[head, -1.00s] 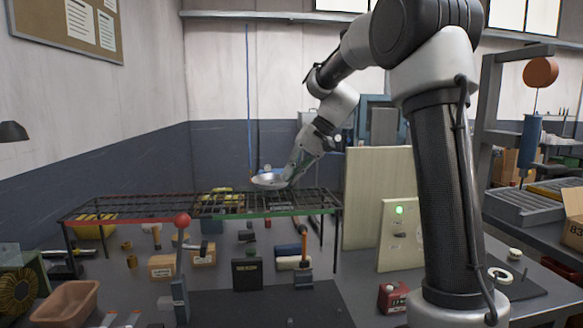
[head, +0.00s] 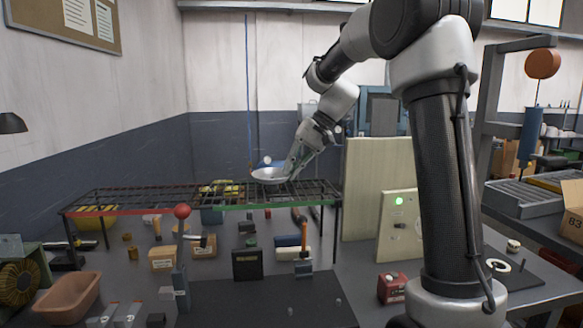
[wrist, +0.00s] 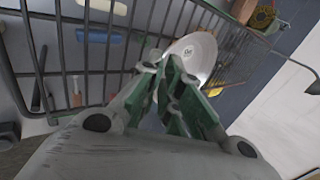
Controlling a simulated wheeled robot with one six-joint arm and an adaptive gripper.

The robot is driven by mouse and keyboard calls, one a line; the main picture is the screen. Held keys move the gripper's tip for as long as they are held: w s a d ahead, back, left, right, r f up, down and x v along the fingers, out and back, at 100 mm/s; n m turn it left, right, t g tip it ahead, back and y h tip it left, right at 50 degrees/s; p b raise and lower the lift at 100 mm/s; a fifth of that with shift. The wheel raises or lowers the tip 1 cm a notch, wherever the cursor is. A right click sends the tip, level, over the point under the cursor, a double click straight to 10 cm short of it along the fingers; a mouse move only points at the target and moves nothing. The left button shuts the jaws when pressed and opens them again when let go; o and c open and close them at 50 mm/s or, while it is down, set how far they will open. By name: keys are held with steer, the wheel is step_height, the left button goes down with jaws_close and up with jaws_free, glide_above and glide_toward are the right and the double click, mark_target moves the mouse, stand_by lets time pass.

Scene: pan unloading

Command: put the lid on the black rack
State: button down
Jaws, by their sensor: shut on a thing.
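The lid (head: 268,176) is a pale, shiny round dish shape. My gripper (head: 288,178) is shut on its near right side, and the lid looks roughly level. In the wrist view the lid (wrist: 197,50) shows beyond the green fingers (wrist: 172,78), with a small dark mark on its face. The black rack (head: 135,201) is a long wire frame on legs, with a red front edge at left and a green one at right. The lid is at the right part of the rack; whether it touches the wires I cannot tell.
Under the rack are small boxes (head: 162,259), a black box (head: 247,264) and several tools. A red-knobbed lever (head: 182,212) stands in front. A pale upright board (head: 368,195) stands just right of the rack. The rack's left part looks bare.

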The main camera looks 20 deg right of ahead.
steer(key=shift+f, duration=0.1)
steer(key=c, duration=1.5)
jaws_free()
steer(key=shift+c, duration=0.2)
steer(key=v, duration=1.2)
